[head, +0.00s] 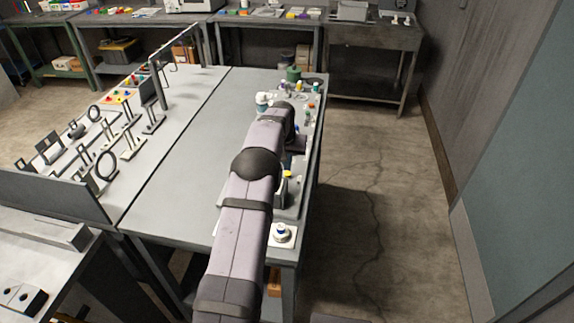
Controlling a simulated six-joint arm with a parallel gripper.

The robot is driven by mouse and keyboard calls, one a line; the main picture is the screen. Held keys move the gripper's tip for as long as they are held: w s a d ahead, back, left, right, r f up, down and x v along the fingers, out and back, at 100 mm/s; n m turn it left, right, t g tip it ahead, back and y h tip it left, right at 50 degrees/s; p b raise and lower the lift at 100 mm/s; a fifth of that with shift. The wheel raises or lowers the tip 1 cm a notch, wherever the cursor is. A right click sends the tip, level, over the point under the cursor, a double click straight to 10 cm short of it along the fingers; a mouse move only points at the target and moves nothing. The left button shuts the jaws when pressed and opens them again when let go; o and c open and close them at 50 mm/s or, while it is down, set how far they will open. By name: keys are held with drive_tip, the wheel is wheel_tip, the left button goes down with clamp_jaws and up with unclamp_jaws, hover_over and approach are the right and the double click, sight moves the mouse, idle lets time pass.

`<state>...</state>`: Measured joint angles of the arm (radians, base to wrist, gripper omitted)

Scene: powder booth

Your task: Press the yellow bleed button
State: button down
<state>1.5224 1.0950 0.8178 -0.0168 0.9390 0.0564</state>
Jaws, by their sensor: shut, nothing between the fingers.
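A small yellow round top (287,174) shows just right of my arm in the head view, above a grey housing that my arm partly covers. It looks like the yellow bleed button, but it is too small to be sure. My arm reaches from the bottom of the picture over the right side of the grey table, and its dark wrist end is near the table's right edge. My gripper's fingers are hidden by the arm, so their distance from the yellow top cannot be told.
A white block with a blue-ringed knob (281,234) sits at the table's (187,165) near right corner. Small bottles and a green canister (293,74) stand at the far right corner. Stands with rings (106,165) line the left. The table's middle is clear.

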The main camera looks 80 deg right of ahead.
drive_tip(key=shift+b+v, duration=0.7)
drive_tip(key=shift+v, duration=0.2)
drive_tip(key=b+v, duration=0.2)
drive_tip(key=v, duration=0.7)
drive_tip(key=shift+d+r+b, duration=0.25)
drive_tip(key=shift+b, duration=0.15)
